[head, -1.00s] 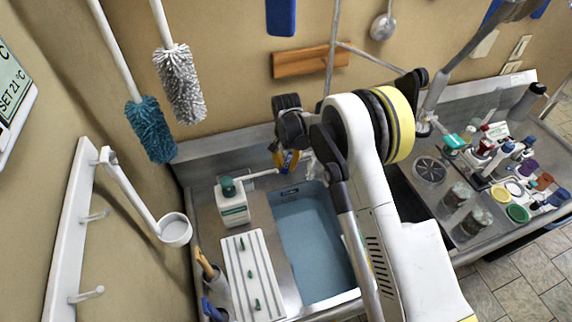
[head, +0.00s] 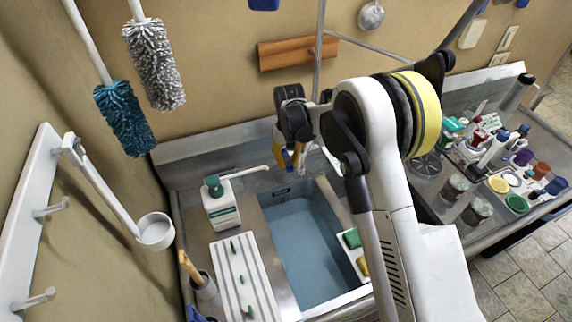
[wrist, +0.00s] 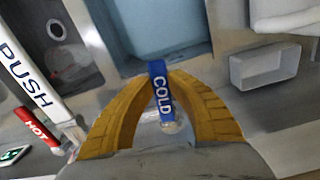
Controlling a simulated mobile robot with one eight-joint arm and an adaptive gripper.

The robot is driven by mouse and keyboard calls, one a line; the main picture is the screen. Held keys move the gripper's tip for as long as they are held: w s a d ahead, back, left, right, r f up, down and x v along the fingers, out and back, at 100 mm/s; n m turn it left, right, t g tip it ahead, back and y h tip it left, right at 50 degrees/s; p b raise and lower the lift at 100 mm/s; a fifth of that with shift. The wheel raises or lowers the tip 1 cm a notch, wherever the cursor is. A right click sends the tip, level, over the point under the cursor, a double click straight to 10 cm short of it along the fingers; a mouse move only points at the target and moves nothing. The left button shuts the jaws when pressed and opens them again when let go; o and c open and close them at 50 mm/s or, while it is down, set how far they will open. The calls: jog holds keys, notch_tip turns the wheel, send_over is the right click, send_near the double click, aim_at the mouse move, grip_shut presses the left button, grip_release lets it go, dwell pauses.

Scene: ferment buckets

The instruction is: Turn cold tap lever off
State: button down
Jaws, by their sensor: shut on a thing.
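The blue cold tap lever (wrist: 160,88), marked COLD, shows in the middle of the wrist view. My gripper (wrist: 160,75) has its two yellow fingers on either side of the lever, closed on it. In the head view my gripper (head: 291,158) is above the back edge of the sink basin (head: 300,240), and the lever cannot be made out there. The red HOT lever (wrist: 36,126) is to the left in the wrist view, apart from my fingers.
A white bar marked PUSH (wrist: 30,70) lies left of the fingers. A white soap bottle with a green top (head: 221,205) stands left of the basin, its long spout pointing toward my gripper. Several bottles and jars crowd the right counter. A white ladle (head: 155,231) hangs at left.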

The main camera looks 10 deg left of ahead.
aim_at(289, 163)
dwell(0.4)
jog(key=c, duration=1.3)
grip_release()
jog(key=shift+o, duration=0.2)
jog(key=shift+r, duration=0.1)
notch_tip(289, 163, up, 12)
